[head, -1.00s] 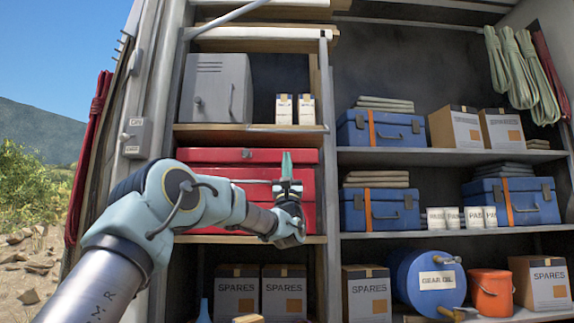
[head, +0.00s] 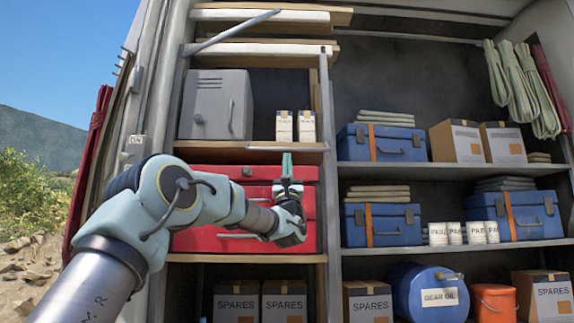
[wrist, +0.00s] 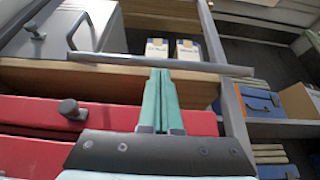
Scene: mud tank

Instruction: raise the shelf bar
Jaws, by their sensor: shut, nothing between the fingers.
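A thin grey shelf bar (head: 285,149) lies roughly level across the front of the middle shelf, its right end at the upright post. In the wrist view the bar (wrist: 150,62) crosses just beyond my fingertips, its left end free. My gripper (head: 287,160) is shut and empty, its green fingers pointing up in front of the red chest. In the wrist view the fingertips (wrist: 160,72) are just under the bar; I cannot tell whether they touch it. Another grey bar (head: 232,31) slants up at the top left shelf.
The red chest (head: 205,205) is behind my gripper. A grey cabinet (head: 212,105) and two small cartons (head: 295,126) stand on the shelf (head: 225,152) above. Blue cases (head: 382,225) fill shelves at right. The upright post (head: 329,190) is close right of my gripper.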

